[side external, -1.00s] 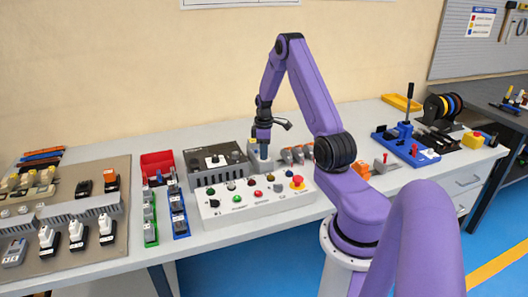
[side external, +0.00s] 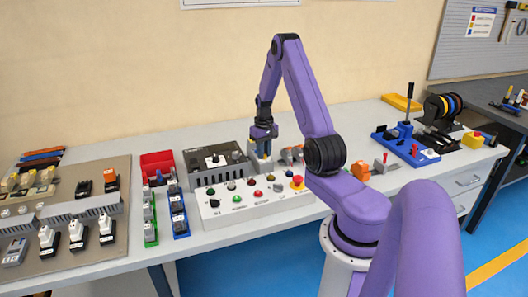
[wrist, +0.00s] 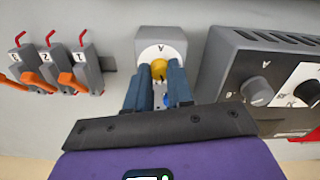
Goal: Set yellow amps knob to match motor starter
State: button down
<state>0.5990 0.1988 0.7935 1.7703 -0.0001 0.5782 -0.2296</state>
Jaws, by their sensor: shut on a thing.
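The yellow amps knob (wrist: 159,69) sits on a round white dial marked A, on the face of a small grey box (wrist: 162,36). My gripper (wrist: 158,78) is shut on the yellow knob, with a blue finger on each side. In the side view my gripper (side external: 263,143) points down at the grey box on the bench, and the knob is hidden there. The knob's pointer and most of its scale are covered by the fingers. I cannot tell for sure which device is the motor starter.
A dark grey vented box (wrist: 262,70) with a grey knob and a white dial stands close to the right in the wrist view. Three grey switches with orange and red levers (wrist: 62,72) stand at left. A white button panel (side external: 258,201) lies in front.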

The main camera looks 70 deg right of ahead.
jog(key=m, duration=0.5)
dwell(0.6)
jog(key=c, duration=1)
grip_release()
notch_tip(320, 180, up, 18)
jog(key=shift+f, duration=0.25)
